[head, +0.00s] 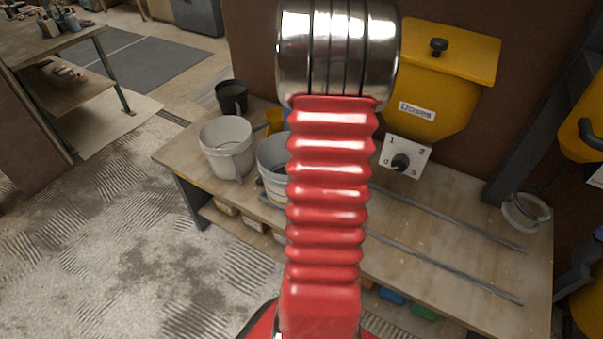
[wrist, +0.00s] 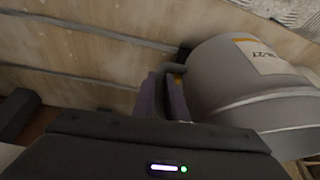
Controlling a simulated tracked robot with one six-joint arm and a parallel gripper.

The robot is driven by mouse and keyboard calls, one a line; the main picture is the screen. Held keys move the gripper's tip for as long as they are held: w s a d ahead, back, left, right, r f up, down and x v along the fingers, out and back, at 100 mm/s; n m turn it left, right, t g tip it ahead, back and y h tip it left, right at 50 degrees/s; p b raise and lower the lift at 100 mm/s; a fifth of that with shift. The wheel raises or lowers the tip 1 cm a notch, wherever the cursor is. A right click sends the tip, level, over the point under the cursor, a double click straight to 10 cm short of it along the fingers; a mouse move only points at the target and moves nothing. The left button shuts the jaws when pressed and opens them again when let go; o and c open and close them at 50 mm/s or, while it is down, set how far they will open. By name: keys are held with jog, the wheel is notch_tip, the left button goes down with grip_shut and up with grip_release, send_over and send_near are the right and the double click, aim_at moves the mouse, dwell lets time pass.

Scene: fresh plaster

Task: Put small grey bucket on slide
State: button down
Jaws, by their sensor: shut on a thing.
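A light grey bucket (head: 273,160) stands at the bench's left part in the head view, partly hidden behind my red arm. In the wrist view a grey bucket (wrist: 225,75) with a white and orange label lies at the right, close against my gripper (wrist: 168,88). My gripper is shut on the bucket's near side; the exact grip point is dark and hard to see. The slide (head: 445,264) is a pair of thin metal rails on the bench, also visible in the wrist view (wrist: 90,31). The bucket is by the rails' left end; I cannot tell whether it touches them.
Another grey bucket (head: 226,148) stands left of it, with a black bucket (head: 231,97) and a yellow cup (head: 274,121) behind. A whitish roll-like object (head: 526,212) sits at the bench's right end.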

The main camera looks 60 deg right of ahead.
jog(key=s+d+f+m+g+y, duration=0.2)
jog(key=s+d+m+g, duration=0.1)
jog(key=s+m, duration=1.1)
jog(key=shift+s+f+g, duration=0.15)
jog(key=shift+s+g, duration=0.75)
jog(key=shift+s, duration=0.95)
